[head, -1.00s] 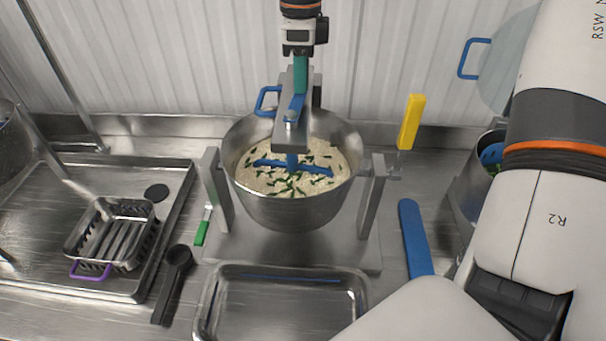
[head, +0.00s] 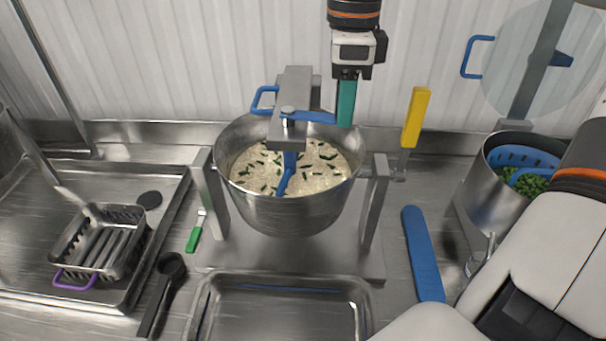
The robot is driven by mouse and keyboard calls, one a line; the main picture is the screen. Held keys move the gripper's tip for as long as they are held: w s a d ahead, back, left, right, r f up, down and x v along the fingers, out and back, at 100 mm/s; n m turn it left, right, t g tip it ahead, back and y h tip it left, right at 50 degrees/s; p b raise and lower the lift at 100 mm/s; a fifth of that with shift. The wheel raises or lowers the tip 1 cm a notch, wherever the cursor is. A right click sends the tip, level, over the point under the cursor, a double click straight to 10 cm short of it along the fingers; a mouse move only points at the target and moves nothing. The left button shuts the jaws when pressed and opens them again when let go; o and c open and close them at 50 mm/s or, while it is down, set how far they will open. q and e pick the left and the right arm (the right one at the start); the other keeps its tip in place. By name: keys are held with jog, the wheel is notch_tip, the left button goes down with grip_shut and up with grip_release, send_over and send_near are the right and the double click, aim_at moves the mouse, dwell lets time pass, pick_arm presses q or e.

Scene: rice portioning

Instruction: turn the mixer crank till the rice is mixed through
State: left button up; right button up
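The steel mixer bowl (head: 290,215) stands in a frame and holds pale rice (head: 315,172) with dark green bits spread over its surface. A blue paddle (head: 287,178) reaches into the rice from the grey crossbar (head: 294,92). The blue crank arm (head: 312,116) points right from its hub, with an upright teal handle (head: 346,103) at its end. My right gripper (head: 349,73) comes down from above and is closed around the top of the teal handle; its fingertips are small in view. My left gripper is not in view.
An empty steel tray (head: 283,280) lies in front of the mixer. At left are a slotted basket (head: 100,245) on a large tray and a black ladle (head: 168,275). At right are a yellow-handled tool (head: 415,118), a blue spatula (head: 422,250) and a pot (head: 492,195) with greens.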

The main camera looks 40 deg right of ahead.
jog(key=shift+o, duration=1.3)
jog(key=shift+a, duration=0.1)
notch_tip(320, 180, up, 9)
jog(key=p, duration=0.7)
jog(key=shift+r, duration=0.1)
